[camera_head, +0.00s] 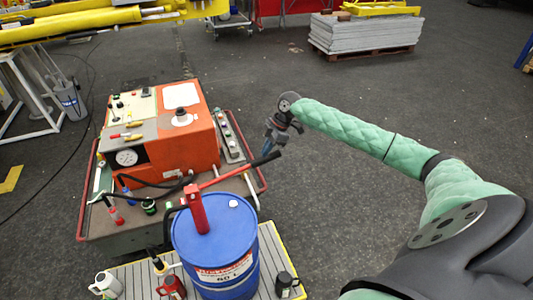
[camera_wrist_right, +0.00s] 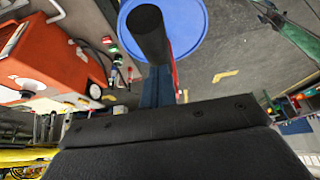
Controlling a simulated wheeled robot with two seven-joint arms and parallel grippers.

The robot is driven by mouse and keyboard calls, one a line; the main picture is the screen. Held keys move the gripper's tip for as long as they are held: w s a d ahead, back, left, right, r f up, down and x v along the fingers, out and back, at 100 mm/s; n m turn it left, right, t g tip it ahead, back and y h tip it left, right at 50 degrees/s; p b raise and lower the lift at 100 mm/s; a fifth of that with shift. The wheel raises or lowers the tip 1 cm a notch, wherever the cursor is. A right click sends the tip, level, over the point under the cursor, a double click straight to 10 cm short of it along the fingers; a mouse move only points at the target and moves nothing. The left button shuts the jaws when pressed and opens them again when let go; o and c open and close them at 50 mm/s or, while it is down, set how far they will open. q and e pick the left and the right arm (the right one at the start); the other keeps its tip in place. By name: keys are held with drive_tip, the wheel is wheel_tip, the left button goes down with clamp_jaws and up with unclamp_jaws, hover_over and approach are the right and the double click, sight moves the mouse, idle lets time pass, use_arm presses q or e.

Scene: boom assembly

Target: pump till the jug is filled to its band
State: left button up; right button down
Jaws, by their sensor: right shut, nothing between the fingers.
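A blue drum (camera_head: 215,245) stands on a slatted platform, with a red pump (camera_head: 197,211) on its lid. The pump's red lever (camera_head: 226,175) slants up to the right and ends in a black grip (camera_head: 264,159). My right gripper (camera_head: 270,147) is shut and empty, close above the grip; contact cannot be told. In the right wrist view the black grip (camera_wrist_right: 150,35) lies just before my gripper (camera_wrist_right: 158,90). A white jug (camera_head: 106,284), a red can (camera_head: 172,287) and a dark jug (camera_head: 286,283) stand around the drum. No band or fill level can be made out. My left gripper is out of view.
An orange machine (camera_head: 165,135) sits on a low cart (camera_head: 110,232) behind and left of the drum. Its red rail (camera_head: 261,177) passes near the lever. Bare floor lies to the right. A pallet of grey panels (camera_head: 365,32) stands far back.

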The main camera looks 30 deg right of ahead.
wheel_tip(320, 180, up, 8)
idle(0.4)
idle(1.1)
